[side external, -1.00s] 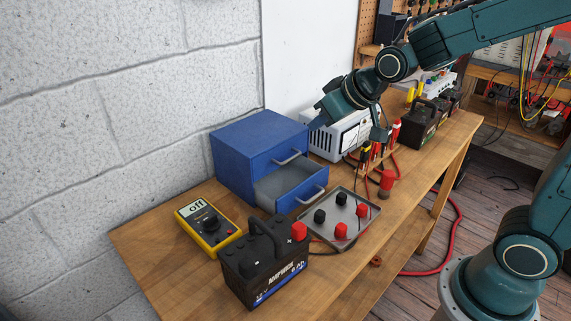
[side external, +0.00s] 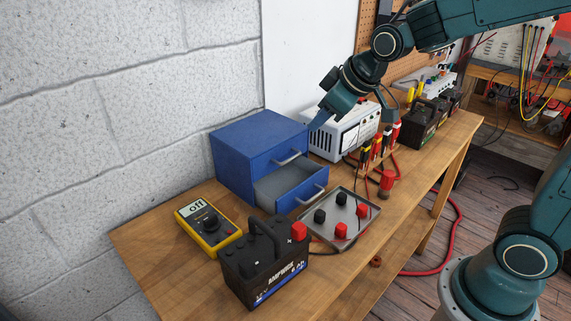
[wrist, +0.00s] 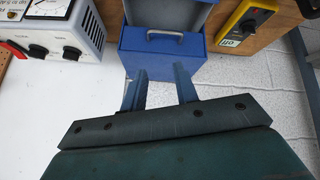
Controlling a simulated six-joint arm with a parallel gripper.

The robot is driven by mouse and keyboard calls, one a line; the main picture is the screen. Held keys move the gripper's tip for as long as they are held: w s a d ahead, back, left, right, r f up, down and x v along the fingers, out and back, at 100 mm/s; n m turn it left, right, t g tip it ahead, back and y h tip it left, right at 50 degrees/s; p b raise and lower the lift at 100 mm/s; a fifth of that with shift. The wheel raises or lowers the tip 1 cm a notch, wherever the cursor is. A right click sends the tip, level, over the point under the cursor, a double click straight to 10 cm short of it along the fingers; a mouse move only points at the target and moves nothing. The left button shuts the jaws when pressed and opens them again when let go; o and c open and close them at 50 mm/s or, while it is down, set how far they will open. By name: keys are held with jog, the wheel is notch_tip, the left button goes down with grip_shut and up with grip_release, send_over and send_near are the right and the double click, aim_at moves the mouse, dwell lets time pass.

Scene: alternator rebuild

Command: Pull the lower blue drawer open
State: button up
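The blue drawer cabinet (side external: 240,150) stands on the bench against the wall. Its lower drawer (side external: 290,187) is pulled out, with its grey inside showing and its grey handle (side external: 312,195) at the front. The upper drawer is shut, with its own handle (side external: 288,158). My gripper (side external: 316,124) is by the cabinet's upper right corner, well above the lower handle. In the wrist view my gripper (wrist: 160,70) has its fingers apart with nothing between them. The cabinet top (wrist: 160,66), upper handle (wrist: 165,33) and open drawer (wrist: 172,13) lie beyond the fingertips.
A white power supply (side external: 345,135) stands just right of the cabinet. A grey tray (side external: 328,232) with red and black caps lies before the drawer. A black battery (side external: 262,265) and a yellow multimeter (side external: 208,228) stand at the front left. A white board is behind.

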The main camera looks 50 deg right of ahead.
aim_at(317, 195)
jog(key=s+f+n+g, duration=0.1)
jog(key=n, duration=0.3)
jog(key=s+f+n+g, duration=0.1)
jog(key=f+n+g, duration=0.1)
jog(key=n, duration=0.3)
jog(key=s+f+n+g, duration=0.1)
jog(key=n+g, duration=0.1)
jog(key=n, duration=0.3)
jog(key=shift+s+a+f, duration=0.15)
jog(key=shift+s+a, duration=0.05)
jog(key=shift+f, duration=0.1)
jog(key=shift+w+f, duration=0.4)
jog(key=shift+f, duration=1.85)
jog(key=shift+w+f, duration=0.45)
jog(key=shift+f, duration=1.75)
jog(key=shift+w+f, duration=0.4)
jog(key=shift+f, duration=1.85)
grip_shut()
